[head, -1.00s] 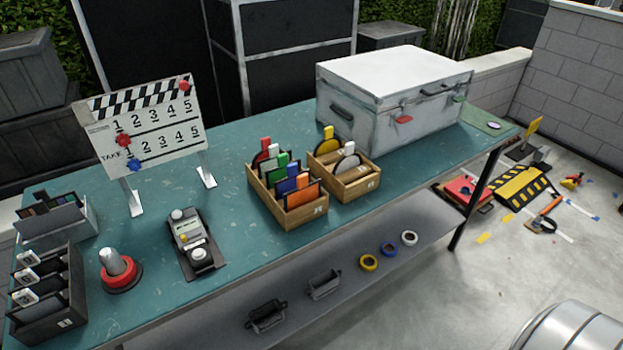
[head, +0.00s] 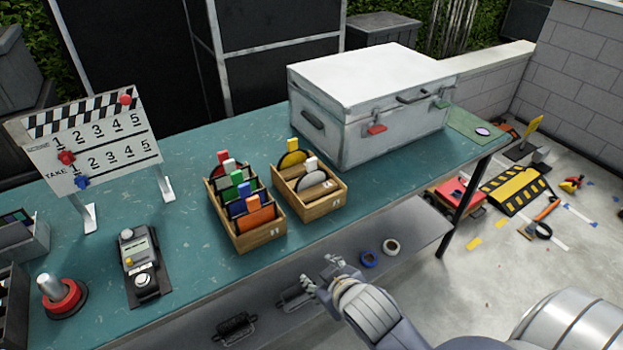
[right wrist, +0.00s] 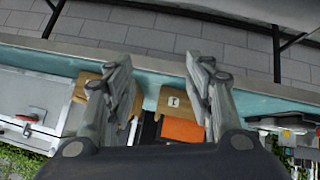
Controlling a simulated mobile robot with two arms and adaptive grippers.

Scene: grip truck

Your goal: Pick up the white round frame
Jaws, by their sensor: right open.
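The white-tabbed round frame (head: 313,179) stands in the front part of the right wooden box (head: 319,207) on the teal table. Its disc is greyish, and its lower part is hidden by the box. A yellow-tabbed round frame (head: 292,158) stands behind it. My right gripper (head: 318,273) is open and empty, in front of the table edge, nearer to me than the box and apart from it. In the right wrist view its spread fingers (right wrist: 157,66) show with the table edge and wooden boxes beyond; I cannot make out the white round frame there. My left gripper is not in view.
The left wooden box (head: 262,236) holds several coloured-tab frames close beside the right box. A white case (head: 365,125) stands behind them. A clapperboard (head: 90,145), a control device (head: 140,265) and a red-based button (head: 62,295) stand left. The lower shelf holds tape rings (head: 391,246).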

